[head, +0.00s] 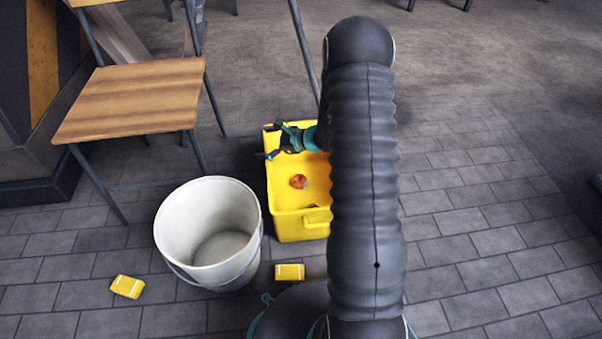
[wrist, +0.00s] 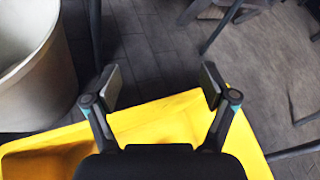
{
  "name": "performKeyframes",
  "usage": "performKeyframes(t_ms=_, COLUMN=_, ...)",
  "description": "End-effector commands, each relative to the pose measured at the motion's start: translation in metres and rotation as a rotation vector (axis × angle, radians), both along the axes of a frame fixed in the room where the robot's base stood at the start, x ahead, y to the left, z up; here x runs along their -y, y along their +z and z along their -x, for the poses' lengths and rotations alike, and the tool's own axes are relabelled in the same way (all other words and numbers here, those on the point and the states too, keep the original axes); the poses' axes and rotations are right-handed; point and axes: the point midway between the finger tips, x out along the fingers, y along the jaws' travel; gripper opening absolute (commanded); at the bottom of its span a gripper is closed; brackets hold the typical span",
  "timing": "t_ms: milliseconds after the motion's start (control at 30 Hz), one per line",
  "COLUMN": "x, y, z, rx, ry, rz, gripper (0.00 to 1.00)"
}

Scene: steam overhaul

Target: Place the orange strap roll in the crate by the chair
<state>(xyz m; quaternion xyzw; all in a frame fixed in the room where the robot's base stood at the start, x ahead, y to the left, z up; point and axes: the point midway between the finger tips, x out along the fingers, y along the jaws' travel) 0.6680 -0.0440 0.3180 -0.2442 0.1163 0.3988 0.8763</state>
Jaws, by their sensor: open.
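The orange strap roll (head: 298,181) is a small round orange-red thing lying inside the yellow crate (head: 290,228), on its floor. The crate stands on the paving to the right of the wooden chair (head: 135,95). My gripper (head: 267,154) is over the far part of the crate, apart from the roll. In the wrist view my gripper (wrist: 162,85) has its two fingers spread wide with nothing between them. The yellow crate (wrist: 160,118) shows below the fingers there. The roll is not seen in the wrist view.
A white bucket (head: 185,235) stands left of the crate, close to it. Two small yellow packets lie on the floor, one left of the bucket (head: 127,286) and one right of it (head: 290,272). The paving to the right (head: 480,220) is clear.

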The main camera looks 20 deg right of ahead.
Motion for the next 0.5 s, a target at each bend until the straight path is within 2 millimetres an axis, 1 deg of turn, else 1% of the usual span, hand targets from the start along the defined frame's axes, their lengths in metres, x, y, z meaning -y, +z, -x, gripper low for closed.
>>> performKeyframes(t_ms=33, x=-0.014, y=0.025, z=0.007, rx=0.029, ry=0.067, rz=0.041, gripper=0.84)
performKeyframes(t_ms=100, x=-0.032, y=0.052, z=0.021, rx=0.060, ry=0.163, rz=0.101, gripper=0.84)
performKeyframes(t_ms=167, x=-0.046, y=0.073, z=0.035, rx=0.087, ry=0.244, rz=0.153, gripper=0.84)
performKeyframes(t_ms=200, x=-0.055, y=0.086, z=0.045, rx=0.104, ry=0.296, rz=0.189, gripper=0.84)
performKeyframes(t_ms=267, x=-0.067, y=0.105, z=0.061, rx=0.131, ry=0.374, rz=0.247, gripper=0.84)
performKeyframes(t_ms=300, x=-0.075, y=0.116, z=0.073, rx=0.149, ry=0.424, rz=0.286, gripper=0.84)
performKeyframes(t_ms=367, x=-0.084, y=0.132, z=0.090, rx=0.175, ry=0.498, rz=0.346, gripper=0.84)
performKeyframes(t_ms=500, x=-0.101, y=0.165, z=0.134, rx=0.236, ry=0.664, rz=0.496, gripper=0.84)
